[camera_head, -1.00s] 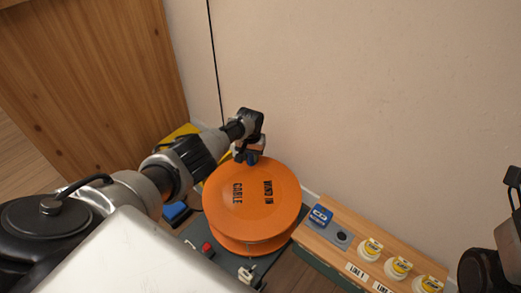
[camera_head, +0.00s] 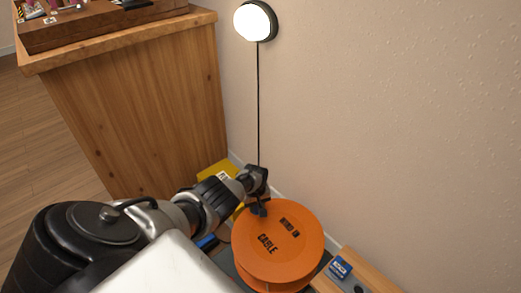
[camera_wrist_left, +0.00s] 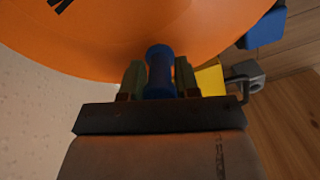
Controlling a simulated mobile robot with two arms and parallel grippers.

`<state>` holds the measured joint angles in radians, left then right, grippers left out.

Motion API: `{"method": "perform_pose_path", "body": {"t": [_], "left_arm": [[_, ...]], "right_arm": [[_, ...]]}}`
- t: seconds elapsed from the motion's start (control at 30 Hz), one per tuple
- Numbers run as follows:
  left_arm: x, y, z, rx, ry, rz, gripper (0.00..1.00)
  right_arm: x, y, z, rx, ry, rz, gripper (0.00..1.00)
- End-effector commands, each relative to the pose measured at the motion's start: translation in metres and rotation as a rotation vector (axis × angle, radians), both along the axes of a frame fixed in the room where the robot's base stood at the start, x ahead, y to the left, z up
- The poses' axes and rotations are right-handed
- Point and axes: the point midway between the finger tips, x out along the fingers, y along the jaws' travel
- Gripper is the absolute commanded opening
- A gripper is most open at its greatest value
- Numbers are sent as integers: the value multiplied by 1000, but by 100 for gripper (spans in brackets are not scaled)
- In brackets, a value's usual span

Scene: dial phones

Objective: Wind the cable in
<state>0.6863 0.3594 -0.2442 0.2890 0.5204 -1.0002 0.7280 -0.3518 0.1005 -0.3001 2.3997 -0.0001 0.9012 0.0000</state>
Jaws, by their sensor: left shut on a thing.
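The orange cable reel (camera_head: 300,250) lies flat, low by the wall, with the words CABLE and WIND IN on its top face. My left gripper (camera_head: 259,208) is at the reel's upper-left rim in the head view. In the left wrist view the left gripper (camera_wrist_left: 160,82) is shut on a blue upright handle (camera_wrist_left: 160,65), with the orange reel (camera_wrist_left: 190,25) just beyond it. A thin black cable (camera_head: 258,100) hangs down the wall from a round lit lamp (camera_head: 254,20); its lower end is hidden behind my arm. My right gripper is out of view.
A wooden cabinet (camera_head: 140,110) stands at the left, with objects on its top. A yellow item (camera_head: 213,170) lies behind my left arm. A wooden panel with a blue label (camera_head: 340,267) is close to the reel's right. The wall rises behind the reel.

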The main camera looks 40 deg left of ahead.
Motion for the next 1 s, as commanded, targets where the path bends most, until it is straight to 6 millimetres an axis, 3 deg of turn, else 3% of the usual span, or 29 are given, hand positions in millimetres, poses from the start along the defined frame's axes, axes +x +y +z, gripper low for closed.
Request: {"method": "perform_pose_path", "body": {"t": [0.67, 0.7, 0.8, 1.0], "left_arm": [[-11, 2, -2, 2, 10, -9, 0], [-11, 3, -2, 2, 10, -8, 36], [-11, 2, -1, 3, 9, -8, 49], [-10, 2, -1, 2, 6, -7, 49]], "right_arm": [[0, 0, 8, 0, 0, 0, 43], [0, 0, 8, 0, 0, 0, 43], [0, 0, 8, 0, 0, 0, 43], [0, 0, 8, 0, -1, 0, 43]]}}
